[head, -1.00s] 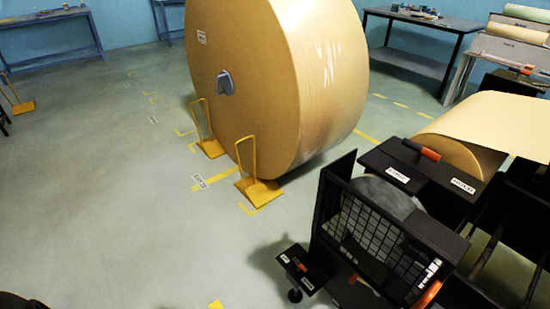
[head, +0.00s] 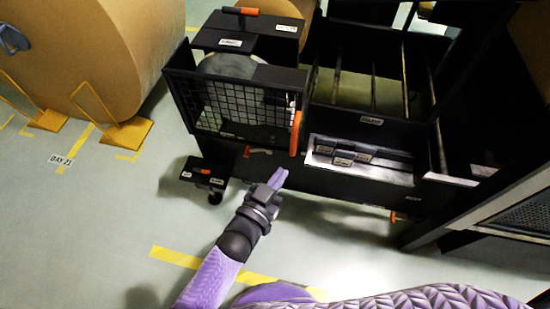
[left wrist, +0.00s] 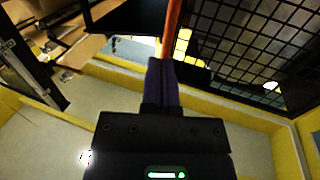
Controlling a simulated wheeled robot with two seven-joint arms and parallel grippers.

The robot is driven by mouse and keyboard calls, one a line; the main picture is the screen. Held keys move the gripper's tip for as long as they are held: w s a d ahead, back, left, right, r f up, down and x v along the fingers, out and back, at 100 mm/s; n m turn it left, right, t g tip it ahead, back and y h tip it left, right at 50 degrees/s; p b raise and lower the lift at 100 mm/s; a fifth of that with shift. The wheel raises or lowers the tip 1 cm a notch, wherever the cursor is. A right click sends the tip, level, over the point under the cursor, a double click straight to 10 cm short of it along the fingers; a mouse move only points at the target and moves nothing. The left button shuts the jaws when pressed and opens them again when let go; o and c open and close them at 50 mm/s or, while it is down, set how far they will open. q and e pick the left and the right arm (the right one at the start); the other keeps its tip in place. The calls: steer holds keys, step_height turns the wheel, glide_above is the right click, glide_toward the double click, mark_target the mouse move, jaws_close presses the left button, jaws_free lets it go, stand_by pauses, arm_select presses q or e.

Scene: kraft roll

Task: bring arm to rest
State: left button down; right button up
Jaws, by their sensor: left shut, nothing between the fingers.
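My left gripper (head: 279,176) is shut and empty in the head view, in front of the black machine's lower front panel (head: 330,184). Its purple fingers are together and point up and to the right. In the left wrist view the shut fingers (left wrist: 162,82) point toward an orange bar (left wrist: 171,28) beside a black mesh guard (left wrist: 260,45). I cannot tell whether the fingertips touch anything. My right gripper is not in view.
The mesh guard (head: 240,108) has an orange handle (head: 296,132) at its right edge. A small black pedal box (head: 205,174) stands left of my gripper. A big kraft roll (head: 90,60) rests behind yellow chocks (head: 127,133) at left. Floor is free at lower left.

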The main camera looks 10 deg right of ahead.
arm_select(q)
steer(key=p+v, duration=0.2)
steer(key=v, duration=0.6)
steer(key=s+a+f+n+g+y, duration=0.2)
steer(key=s+a+f+g+y, duration=0.3)
steer(key=s+a+f, duration=0.5)
steer(key=s+a+f+n+g+y, duration=0.2)
steer(key=s+a+f+g+y, duration=0.35)
steer(key=s+f, duration=0.4)
steer(key=s+a+f+g, duration=0.1)
steer(key=s+a+g, duration=0.1)
steer(key=s, duration=0.3)
steer(key=s+a+f+n+g+y, duration=0.1)
steer(key=s+a+f+g, duration=0.1)
steer(key=s, duration=0.4)
steer(key=shift+a+f, duration=0.25)
steer(key=shift+a, duration=0.25)
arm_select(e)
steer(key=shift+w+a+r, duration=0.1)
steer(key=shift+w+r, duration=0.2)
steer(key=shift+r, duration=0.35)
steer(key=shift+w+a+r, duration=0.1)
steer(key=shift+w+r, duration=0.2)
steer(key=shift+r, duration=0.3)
